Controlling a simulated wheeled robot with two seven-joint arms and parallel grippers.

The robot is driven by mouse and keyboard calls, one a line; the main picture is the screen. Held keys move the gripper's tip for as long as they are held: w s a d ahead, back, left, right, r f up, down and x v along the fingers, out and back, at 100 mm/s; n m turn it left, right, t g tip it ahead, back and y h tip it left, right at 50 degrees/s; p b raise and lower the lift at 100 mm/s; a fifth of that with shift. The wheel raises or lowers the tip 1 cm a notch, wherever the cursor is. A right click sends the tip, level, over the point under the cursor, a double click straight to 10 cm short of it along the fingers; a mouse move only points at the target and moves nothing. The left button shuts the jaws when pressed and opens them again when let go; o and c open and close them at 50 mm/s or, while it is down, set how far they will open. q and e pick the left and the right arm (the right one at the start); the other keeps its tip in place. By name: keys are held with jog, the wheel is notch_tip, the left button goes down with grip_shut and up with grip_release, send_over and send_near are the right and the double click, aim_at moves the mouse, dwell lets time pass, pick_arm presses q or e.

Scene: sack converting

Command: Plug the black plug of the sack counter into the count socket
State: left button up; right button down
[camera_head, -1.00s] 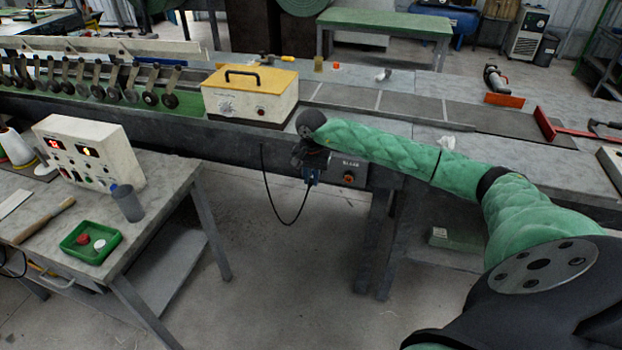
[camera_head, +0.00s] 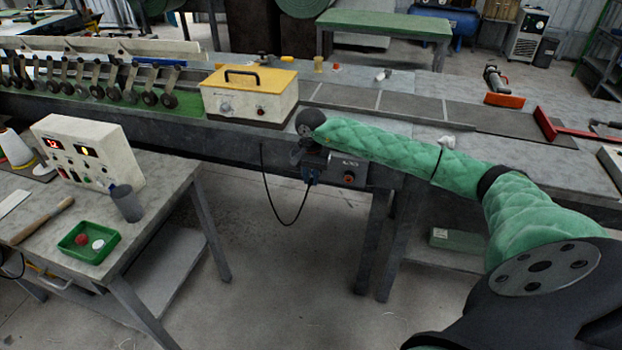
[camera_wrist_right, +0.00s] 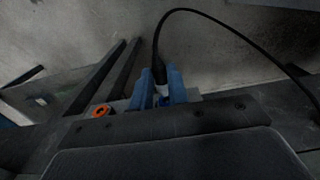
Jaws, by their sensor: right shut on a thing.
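My right gripper (camera_head: 311,174) is at the front of the long bench, just left of a small grey box. In the right wrist view, its blue fingers (camera_wrist_right: 161,88) are shut on the black plug (camera_wrist_right: 159,72). The plug's black cable (camera_head: 271,205) hangs in a loop and rises to the bench front below the cream box with a yellow lid (camera_head: 250,92), likely the sack counter. The grey box (camera_head: 349,170) has a label and an orange-red knob, which also shows in the wrist view (camera_wrist_right: 101,111). I cannot make out the count socket or whether the plug touches it. My left gripper is not in view.
A side table (camera_head: 160,170) at left carries a control box with red digits (camera_head: 88,152), a grey cup (camera_head: 127,203) and a green tray (camera_head: 88,258). A row of rollers (camera_head: 90,82) runs along the long bench. The floor below the gripper is clear.

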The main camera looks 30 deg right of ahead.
jog(key=shift+b, duration=0.8)
dwell(1.4)
jog(key=shift+w+d+b, duration=0.6)
jog(key=shift+w+d, duration=0.1)
jog(key=shift+d, duration=0.1)
dwell(0.6)
jog(key=c, duration=1.3)
grip_release()
jog(key=shift+r, duration=0.15)
jog(key=shift+r, duration=0.35)
notch_tip(320, 180, up, 7)
jog(key=shift+f+b, duration=0.1)
jog(key=shift+b, duration=0.95)
